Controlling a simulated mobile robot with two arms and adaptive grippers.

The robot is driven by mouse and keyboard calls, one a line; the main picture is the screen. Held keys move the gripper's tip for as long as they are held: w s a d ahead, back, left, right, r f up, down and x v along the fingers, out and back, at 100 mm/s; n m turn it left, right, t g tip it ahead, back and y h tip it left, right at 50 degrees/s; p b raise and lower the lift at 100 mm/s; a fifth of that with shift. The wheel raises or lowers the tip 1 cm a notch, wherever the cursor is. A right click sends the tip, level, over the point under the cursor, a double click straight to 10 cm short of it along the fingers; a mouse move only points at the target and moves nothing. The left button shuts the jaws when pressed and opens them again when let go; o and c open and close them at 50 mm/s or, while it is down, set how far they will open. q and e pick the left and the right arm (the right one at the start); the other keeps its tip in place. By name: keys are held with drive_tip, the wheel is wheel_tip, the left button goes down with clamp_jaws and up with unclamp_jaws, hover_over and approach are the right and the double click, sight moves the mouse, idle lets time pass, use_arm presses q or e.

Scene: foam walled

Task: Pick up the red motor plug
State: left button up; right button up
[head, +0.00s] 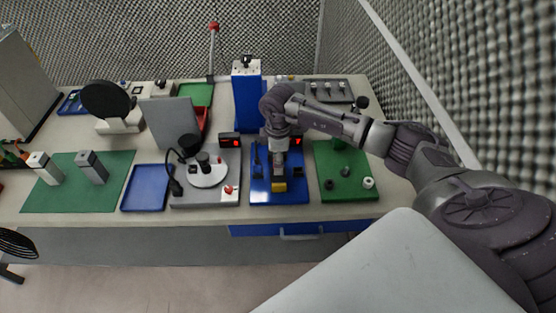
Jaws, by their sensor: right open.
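A small red piece (228,190), which looks like the red motor plug, sits at the front right corner of a grey base plate (205,200). It is too small to make out its shape. My right gripper (280,172) points down over the blue fixture plate (262,197), to the right of the red piece and apart from it. It is open; its fingers are small and hard to separate from the fixture behind. A yellow block (279,187) shows just below it; I cannot tell if they touch. My left gripper is not in view.
A white disc (208,174) with black parts and a dark cable stands on the grey plate. An empty blue tray (145,188) lies left, a green board (346,180) right. A tall blue press (246,100) stands behind.

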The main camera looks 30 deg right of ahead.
drive_tip(key=shift+f, duration=0.6)
clamp_jaws()
drive_tip(key=shift+r, duration=0.15)
drive_tip(key=shift+w+r+b, duration=0.1)
drive_tip(key=shift+r+b, duration=0.25)
drive_tip(key=shift+r, duration=0.15)
wheel_tip(320, 180, up, 3)
drive_tip(key=shift+f+b, duration=0.1)
drive_tip(key=shift+b, duration=0.6)
drive_tip(key=s+r+b, duration=0.3)
drive_tip(key=s+r, duration=0.4)
drive_tip(key=s, duration=0.5)
drive_tip(key=shift+a, duration=0.25)
